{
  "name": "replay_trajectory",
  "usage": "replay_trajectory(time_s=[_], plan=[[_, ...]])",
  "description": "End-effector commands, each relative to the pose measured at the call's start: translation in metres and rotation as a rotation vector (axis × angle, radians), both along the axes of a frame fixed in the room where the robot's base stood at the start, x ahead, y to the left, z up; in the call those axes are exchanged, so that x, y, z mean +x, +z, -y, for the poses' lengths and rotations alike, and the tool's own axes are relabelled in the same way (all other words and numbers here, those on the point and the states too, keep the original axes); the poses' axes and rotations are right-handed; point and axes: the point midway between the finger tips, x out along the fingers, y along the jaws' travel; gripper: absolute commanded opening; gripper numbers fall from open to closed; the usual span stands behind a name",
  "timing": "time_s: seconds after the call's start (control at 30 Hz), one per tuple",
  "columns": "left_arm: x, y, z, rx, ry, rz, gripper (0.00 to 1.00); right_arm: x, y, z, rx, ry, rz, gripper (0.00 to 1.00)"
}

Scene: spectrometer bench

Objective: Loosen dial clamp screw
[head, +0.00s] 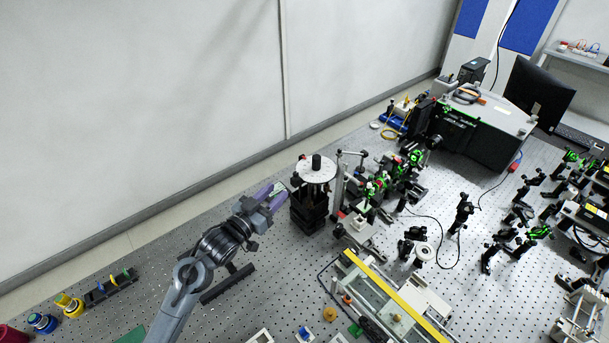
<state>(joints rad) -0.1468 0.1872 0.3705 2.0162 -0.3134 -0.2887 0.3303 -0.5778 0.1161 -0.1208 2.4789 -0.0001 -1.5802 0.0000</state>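The white round dial (312,171) lies flat on top of a black stand (309,208), with a black knob (316,160) standing up from its middle. The clamp screw is too small to make out. My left gripper (278,193) is just left of the dial and slightly below it in the picture, pointing toward it. Its two purple fingers look apart, with nothing clearly held between them. I cannot tell whether a fingertip touches the stand or dial. My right gripper is not in view.
Posts and green-marked optics (385,185) stand close to the right of the dial. A long yellow bar (395,297) lies in front. A grey box (488,125) and monitor (540,92) are at the back. A wall runs behind the perforated bench (285,270).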

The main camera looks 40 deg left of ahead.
Motion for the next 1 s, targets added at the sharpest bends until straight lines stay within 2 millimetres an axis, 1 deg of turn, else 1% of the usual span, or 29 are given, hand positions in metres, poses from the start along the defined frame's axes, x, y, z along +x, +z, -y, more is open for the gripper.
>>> replay_trajectory(time_s=[0.17,0.4,0.6,0.8,1.0], plan=[[0.023,0.003,-0.001,0.000,0.000,0.003,0.39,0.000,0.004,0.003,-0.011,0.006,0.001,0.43],[0.063,0.003,-0.002,-0.001,0.001,0.002,0.39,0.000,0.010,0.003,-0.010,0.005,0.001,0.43],[0.088,0.002,-0.003,0.000,-0.001,0.001,0.39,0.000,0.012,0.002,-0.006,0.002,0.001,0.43],[0.099,0.002,-0.004,0.001,0.000,0.001,0.39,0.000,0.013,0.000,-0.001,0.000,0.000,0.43],[0.101,0.001,-0.003,0.002,0.000,0.000,0.39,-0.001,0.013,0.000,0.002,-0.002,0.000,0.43]])
